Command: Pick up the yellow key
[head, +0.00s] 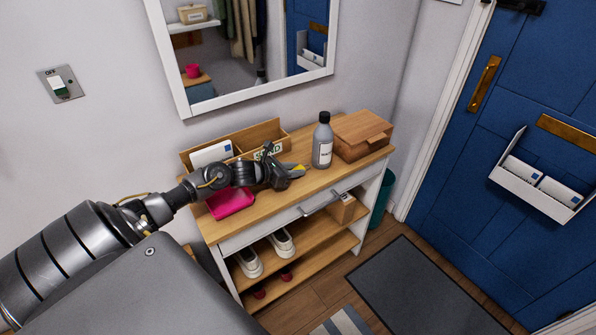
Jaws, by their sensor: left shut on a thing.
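The yellow key (299,168) shows as a small yellow piece at the tip of my left gripper (294,173), over the wooden top of the console table (264,201). My left gripper is shut on the key, and its fingers hide part of it. I cannot tell whether the key still touches the table top. My left arm comes in from the lower left. My right gripper is not in view.
A grey bottle (322,141) stands just right of the gripper, beside a wooden box (361,135). A wooden organiser (262,134) with white envelopes (212,154) stands behind. A pink item (230,202) lies below the arm. Shoes (247,262) sit on the shelf.

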